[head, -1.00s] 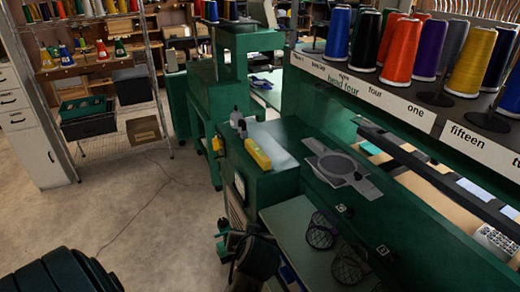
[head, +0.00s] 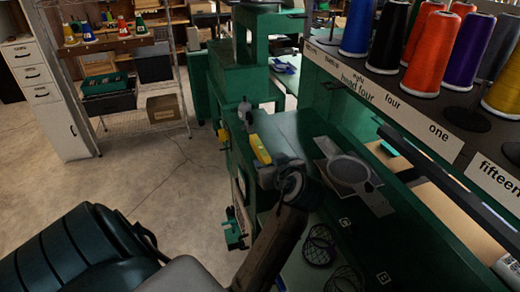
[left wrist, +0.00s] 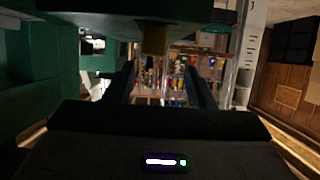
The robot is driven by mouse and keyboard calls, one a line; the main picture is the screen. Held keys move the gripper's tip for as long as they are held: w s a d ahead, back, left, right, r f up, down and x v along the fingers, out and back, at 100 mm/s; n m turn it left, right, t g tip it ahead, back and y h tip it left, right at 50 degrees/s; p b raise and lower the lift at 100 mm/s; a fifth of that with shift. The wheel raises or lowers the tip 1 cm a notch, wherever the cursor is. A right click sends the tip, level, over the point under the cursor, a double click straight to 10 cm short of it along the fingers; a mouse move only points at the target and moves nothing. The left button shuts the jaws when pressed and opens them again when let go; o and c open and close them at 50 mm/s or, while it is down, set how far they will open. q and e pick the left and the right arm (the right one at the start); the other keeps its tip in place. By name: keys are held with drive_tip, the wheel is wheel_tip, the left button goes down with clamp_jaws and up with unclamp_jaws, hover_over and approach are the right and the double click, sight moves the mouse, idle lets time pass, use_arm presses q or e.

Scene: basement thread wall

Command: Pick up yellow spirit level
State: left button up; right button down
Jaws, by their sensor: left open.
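The yellow spirit level (head: 260,149) lies on the green machine top, pointing away from me. In the head view my left gripper (head: 266,173) is at its near end, partly overlapping it; whether they touch I cannot tell. In the left wrist view, which looks upside down, the dark fingers of my left gripper (left wrist: 163,88) stand apart with nothing between them. A dull yellow-brown block (left wrist: 155,39), likely the level's end, shows beyond them against the green surface. My right gripper is not in view.
A grey plate with a round disc (head: 349,170) lies to the right. A rail of thread cones (head: 432,55) runs along the right. Wire baskets (head: 319,246) sit below. The floor at left is clear.

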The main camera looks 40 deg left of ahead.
sight(266, 158)
use_arm(q)
drive_tip(key=shift+w+a+f, duration=0.45)
drive_tip(key=shift+w+a, duration=0.1)
drive_tip(key=shift+w, duration=0.2)
drive_tip(key=shift+w+a+f+p, duration=0.15)
drive_tip(key=shift+a+p, duration=0.35)
drive_tip(key=shift+p, duration=0.35)
drive_tip(key=p+x, duration=0.1)
drive_tip(key=x, duration=0.2)
drive_tip(key=shift+w+a+f, duration=0.1)
drive_tip(key=shift+f, duration=0.2)
drive_tip(key=shift+w+a+f, duration=0.15)
drive_tip(key=shift+f, duration=0.1)
drive_tip(key=shift+r, duration=0.1)
drive_tip(key=shift+c, duration=0.9)
clamp_jaws()
